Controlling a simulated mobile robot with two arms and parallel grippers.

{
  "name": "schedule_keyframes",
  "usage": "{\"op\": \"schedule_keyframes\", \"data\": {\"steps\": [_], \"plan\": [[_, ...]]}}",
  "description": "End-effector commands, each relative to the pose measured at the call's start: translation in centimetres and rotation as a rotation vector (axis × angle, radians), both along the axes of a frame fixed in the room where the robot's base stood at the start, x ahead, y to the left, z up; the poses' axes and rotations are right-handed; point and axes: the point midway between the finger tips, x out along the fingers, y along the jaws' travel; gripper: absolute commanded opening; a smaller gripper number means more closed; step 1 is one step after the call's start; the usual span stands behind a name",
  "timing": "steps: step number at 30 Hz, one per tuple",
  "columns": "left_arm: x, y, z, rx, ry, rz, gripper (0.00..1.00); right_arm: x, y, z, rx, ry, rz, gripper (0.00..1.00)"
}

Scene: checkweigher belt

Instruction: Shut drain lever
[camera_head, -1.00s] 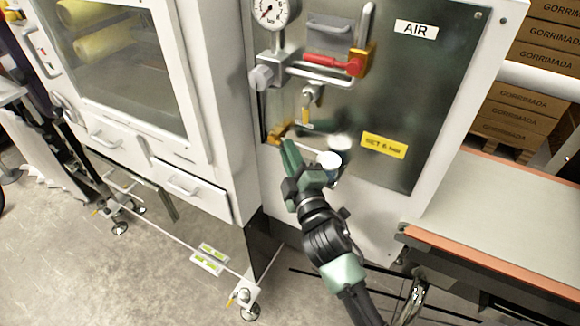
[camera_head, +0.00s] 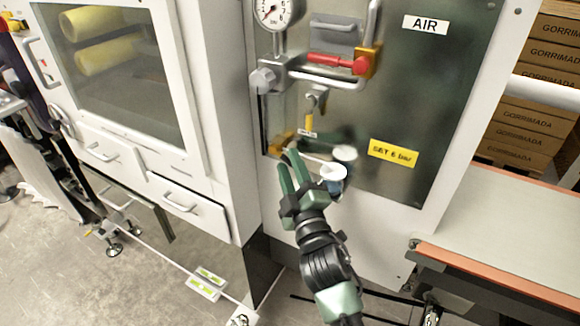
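A small valve (camera_head: 317,98) sits on the dark panel below the red-handled lever (camera_head: 337,63). Its short yellow handle (camera_head: 309,121), which looks like the drain lever, hangs down just above a small label (camera_head: 307,134). My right gripper (camera_head: 289,160) is below and left of this handle, fingers pointing up, near a yellow bracket (camera_head: 281,144). A gap shows between its green fingers; it looks open and empty, apart from the handle. Whether a fingertip touches the bracket I cannot tell. My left gripper is not in view.
A pressure gauge (camera_head: 271,10) and grey pipework are above. A white cabinet with drawers (camera_head: 180,195) is at left, a conveyor belt (camera_head: 510,225) at right.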

Motion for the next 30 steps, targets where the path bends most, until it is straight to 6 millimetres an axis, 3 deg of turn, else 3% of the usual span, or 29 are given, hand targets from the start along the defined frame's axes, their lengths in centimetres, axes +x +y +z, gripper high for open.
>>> {"op": "schedule_keyframes", "data": {"steps": [7,15,21,30], "plan": [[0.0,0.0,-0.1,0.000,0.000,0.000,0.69,-0.7,-0.2,-0.3,-0.001,0.001,0.000,0.34],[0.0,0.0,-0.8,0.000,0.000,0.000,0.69,-4.9,-1.3,-1.4,0.000,0.002,0.000,0.34],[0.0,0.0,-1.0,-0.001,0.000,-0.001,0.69,-7.0,-1.8,-1.7,0.001,0.000,0.000,0.34],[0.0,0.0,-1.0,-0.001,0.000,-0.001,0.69,-7.4,-1.9,-1.7,0.000,0.000,0.000,0.34]]}}
